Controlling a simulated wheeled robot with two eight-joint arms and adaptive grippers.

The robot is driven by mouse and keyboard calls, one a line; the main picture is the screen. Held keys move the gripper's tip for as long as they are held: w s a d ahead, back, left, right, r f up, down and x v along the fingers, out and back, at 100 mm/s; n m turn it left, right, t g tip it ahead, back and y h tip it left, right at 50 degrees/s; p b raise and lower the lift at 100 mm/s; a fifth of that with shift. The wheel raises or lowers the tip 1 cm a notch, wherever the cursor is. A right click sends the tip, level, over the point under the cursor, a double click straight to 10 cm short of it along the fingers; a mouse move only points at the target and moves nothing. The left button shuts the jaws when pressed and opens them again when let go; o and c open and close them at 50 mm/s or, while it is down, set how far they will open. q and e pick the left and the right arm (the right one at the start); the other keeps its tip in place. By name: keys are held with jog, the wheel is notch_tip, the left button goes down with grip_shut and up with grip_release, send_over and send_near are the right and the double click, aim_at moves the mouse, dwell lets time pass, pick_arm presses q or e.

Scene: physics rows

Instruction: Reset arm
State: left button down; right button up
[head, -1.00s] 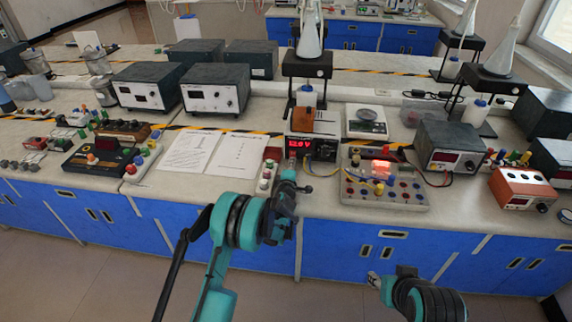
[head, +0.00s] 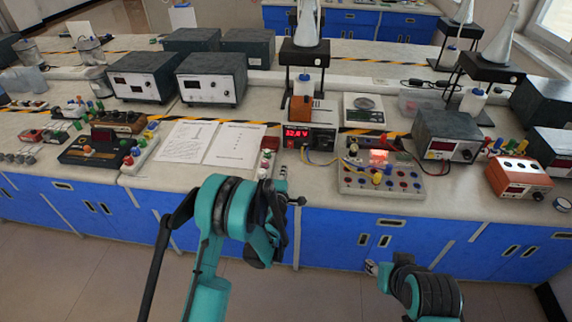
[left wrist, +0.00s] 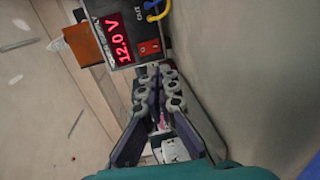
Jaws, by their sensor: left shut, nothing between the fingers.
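My left gripper (head: 281,190) is shut and empty over the front edge of the bench, in front of the black power supply (head: 309,136). In the left wrist view its closed fingers (left wrist: 160,95) point toward the bench, with the power supply (left wrist: 125,35) just beyond. The red display reads 12.0 V there, and a red switch sits beside it. My right gripper (head: 371,268) hangs low in front of the blue cabinets. Its fingers are too small to tell whether they are open or shut.
A circuit board (head: 381,180) with a glowing lamp and wires is right of the power supply. An orange meter (head: 519,177) stands far right. The floor before the cabinets is clear.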

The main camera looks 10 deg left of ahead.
pick_arm(q)
jog(key=shift+s, duration=0.2)
jog(key=shift+r, duration=0.15)
jog(key=s+d+r+m+h, duration=0.1)
jog(key=r+m, duration=0.1)
jog(key=r, duration=0.4)
jog(key=s+d+r+m+t+h, duration=0.1)
jog(key=s+r+m+h, duration=0.15)
jog(key=r, duration=0.35)
jog(key=d+r+m, duration=0.1)
jog(key=r+m, duration=0.2)
jog(key=r, duration=0.2)
jog(key=s+d+r+m+g+h, duration=0.2)
jog(key=s+r+m+g+h, duration=0.1)
jog(key=s+r+m, duration=0.4)
jog(key=s+a+f+m+g+y, duration=0.1)
jog(key=s+a+f, duration=0.3)
jog(key=s, duration=0.5)
jog(key=s+a+f+m+g+y, duration=0.1)
jog(key=s+a+f+g+y, duration=0.2)
jog(key=s, duration=0.7)
jog(key=s+a+f+m+g+y, duration=0.1)
jog(key=s+a+f+g+y, duration=0.1)
jog(key=s+a+f, duration=0.3)
jog(key=s+f+g, duration=0.1)
jog(key=s, duration=0.3)
jog(key=shift+s+a+g, duration=0.2)
jog(key=shift+s+g, duration=0.1)
